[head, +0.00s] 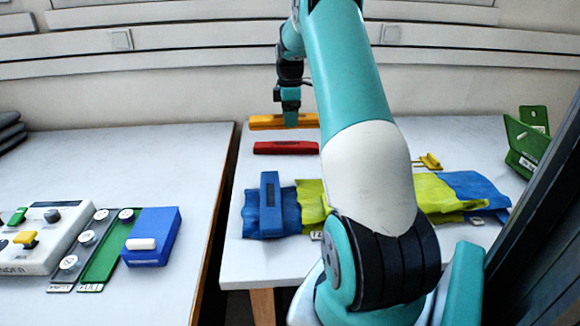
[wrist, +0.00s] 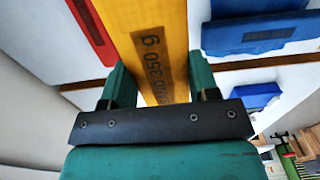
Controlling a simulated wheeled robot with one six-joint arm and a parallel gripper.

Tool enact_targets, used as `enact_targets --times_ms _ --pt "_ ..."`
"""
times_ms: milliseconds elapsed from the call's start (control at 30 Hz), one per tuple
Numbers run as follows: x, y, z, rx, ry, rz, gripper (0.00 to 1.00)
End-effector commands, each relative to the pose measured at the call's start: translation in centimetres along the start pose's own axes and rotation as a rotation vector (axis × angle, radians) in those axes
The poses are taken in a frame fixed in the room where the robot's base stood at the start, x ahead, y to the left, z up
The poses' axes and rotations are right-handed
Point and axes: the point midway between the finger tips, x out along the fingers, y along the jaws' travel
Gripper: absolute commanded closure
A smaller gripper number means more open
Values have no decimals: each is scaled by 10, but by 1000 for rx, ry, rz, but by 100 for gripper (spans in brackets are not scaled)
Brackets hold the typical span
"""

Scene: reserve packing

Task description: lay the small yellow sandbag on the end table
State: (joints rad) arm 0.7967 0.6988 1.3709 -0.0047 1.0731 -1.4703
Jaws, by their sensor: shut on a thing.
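The small yellow sandbag (head: 265,122), a long orange-yellow bar, is at the back of the right-hand white table (head: 240,172). My gripper (head: 290,112) points down and is shut on it. In the wrist view the sandbag (wrist: 158,30) runs between both fingers of my gripper (wrist: 162,82), with dark print reading 350 on it. I cannot tell whether it rests on the table or is slightly raised. My arm hides part of the table. I cannot tell which table is the end table.
A red bar (head: 286,147) lies just in front of the sandbag. A blue bar (head: 270,196) lies on blue cloth, beside yellow-green cloth (head: 440,194). Green holders (head: 526,140) stand at the right.

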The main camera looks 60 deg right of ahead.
Motion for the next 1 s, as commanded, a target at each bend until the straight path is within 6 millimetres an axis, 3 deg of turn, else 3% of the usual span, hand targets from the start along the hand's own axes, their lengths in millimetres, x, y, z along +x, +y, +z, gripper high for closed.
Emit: enact_targets --times_ms 200,400,667,867,1000 --pt "63 -1 0 2 -1 -4 80" --pt "103 0 0 3 0 0 80" --pt "124 0 0 3 0 0 80" --pt "154 0 0 3 0 0 80" --pt "157 0 0 3 0 3 80"
